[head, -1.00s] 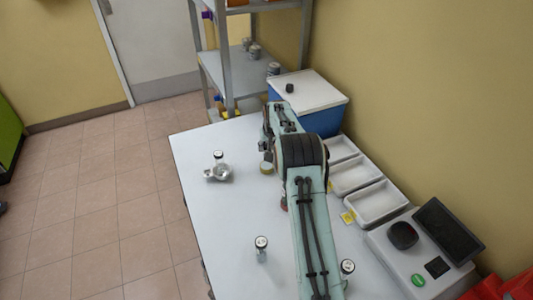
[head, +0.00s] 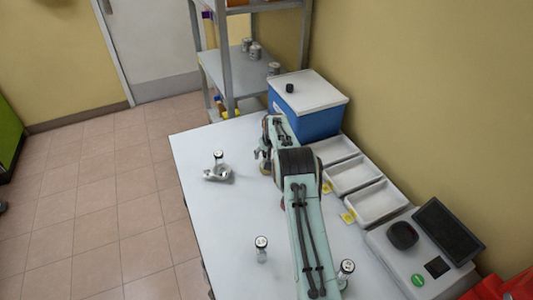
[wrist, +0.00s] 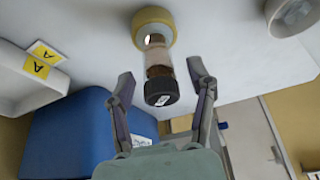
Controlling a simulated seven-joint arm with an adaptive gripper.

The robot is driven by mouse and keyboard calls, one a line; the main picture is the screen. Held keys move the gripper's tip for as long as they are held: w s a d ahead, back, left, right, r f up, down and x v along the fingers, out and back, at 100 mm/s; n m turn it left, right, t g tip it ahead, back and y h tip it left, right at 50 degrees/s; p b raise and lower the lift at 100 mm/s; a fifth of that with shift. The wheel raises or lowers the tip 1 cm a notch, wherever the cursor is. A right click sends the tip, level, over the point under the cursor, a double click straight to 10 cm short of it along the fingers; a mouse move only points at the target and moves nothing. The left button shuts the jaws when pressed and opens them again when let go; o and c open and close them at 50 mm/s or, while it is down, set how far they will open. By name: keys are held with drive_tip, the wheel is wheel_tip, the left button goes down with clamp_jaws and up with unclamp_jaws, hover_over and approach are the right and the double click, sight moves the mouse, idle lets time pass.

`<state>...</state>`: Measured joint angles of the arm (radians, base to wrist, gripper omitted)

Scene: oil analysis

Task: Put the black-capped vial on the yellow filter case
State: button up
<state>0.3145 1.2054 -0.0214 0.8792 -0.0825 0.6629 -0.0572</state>
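In the wrist view, the black-capped vial (wrist: 159,68) has brownish contents and a pale label, and its cap faces the camera. It appears upright with its base on the round yellow filter case (wrist: 154,18); the exact contact is hard to see. My gripper (wrist: 160,75) is open, with one finger on each side of the vial and a visible gap on both sides. In the head view, my arm largely hides the vial and the case.
A blue box with a white lid (head: 310,118) and several white trays (head: 353,175) line the wall side. A metal holder (head: 218,174) is on the left. Other small vials (head: 261,250) stand near the front. A scale-like device (head: 420,258) is at right.

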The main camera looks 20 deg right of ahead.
drive_tip(key=shift+r, duration=0.1)
drive_tip(key=v, duration=1.2)
drive_tip(key=s+a+r+n+g+y, duration=0.1)
drive_tip(key=s+a+r, duration=0.45)
drive_tip(key=s, duration=0.25)
drive_tip(key=s+a+r+g, duration=0.1)
drive_tip(key=s+a+r, duration=0.45)
drive_tip(key=s, duration=0.25)
drive_tip(key=s+a+f+n+g, duration=0.1)
drive_tip(key=s+a, duration=0.3)
drive_tip(key=s, duration=0.8)
drive_tip(key=s+a+f+n+g, duration=0.1)
drive_tip(key=s+a+f, duration=0.1)
drive_tip(key=s, duration=1)
drive_tip(key=shift+s+a+g+y, duration=0.3)
drive_tip(key=shift+a+g, duration=0.1)
drive_tip(key=shift+a, duration=0.5)
